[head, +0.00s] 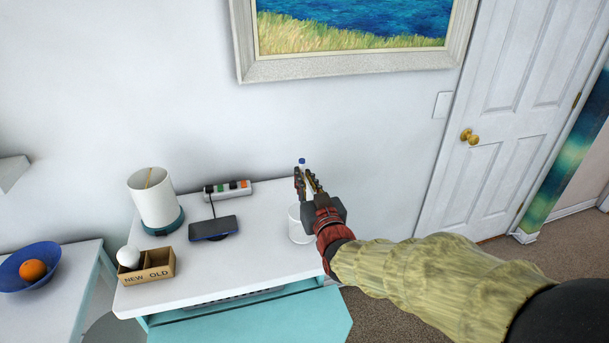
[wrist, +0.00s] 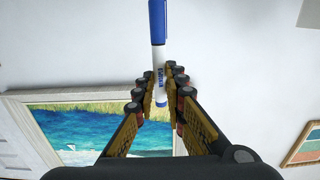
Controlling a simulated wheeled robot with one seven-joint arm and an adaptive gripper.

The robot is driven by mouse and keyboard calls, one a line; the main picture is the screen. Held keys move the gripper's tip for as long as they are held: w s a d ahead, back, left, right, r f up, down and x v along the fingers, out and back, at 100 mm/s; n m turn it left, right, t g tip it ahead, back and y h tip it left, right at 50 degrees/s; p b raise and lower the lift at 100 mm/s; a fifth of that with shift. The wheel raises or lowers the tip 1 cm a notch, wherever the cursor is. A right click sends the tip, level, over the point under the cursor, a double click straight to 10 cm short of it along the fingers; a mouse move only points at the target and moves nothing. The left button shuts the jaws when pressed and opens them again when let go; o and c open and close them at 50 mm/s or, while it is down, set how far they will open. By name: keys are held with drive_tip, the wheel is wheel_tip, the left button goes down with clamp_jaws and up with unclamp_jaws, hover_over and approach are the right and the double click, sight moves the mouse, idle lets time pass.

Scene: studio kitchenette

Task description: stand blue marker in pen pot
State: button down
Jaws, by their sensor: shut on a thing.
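The blue marker has a blue cap and a white body with lettering. In the wrist view the marker (wrist: 159,60) stands between my fingertips, cap end upward. In the head view the blue cap of the marker (head: 301,161) shows just above my gripper (head: 305,182), roughly upright. My gripper is shut on the marker's lower part. A white round pot (head: 297,229), which looks like the pen pot, stands on the white desk at its right side, below my gripper. My gripper and wrist hide part of it, and its inside is not clear.
A white cylinder on a teal base (head: 153,200), a phone on a dark pad (head: 213,228), a power strip (head: 227,190) and a NEW/OLD box (head: 147,268) with a white ball stand left on the desk (head: 255,260). A wall picture (head: 350,60) hangs behind.

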wheel_tip(320, 180, down, 9)
drive_tip(key=b, duration=0.4)
idle(0.6)
drive_tip(key=shift+f, duration=0.15)
drive_tip(key=c, duration=1.8)
unclamp_jaws()
drive_tip(key=shift+o, duration=0.2)
drive_tip(key=v, duration=1.2)
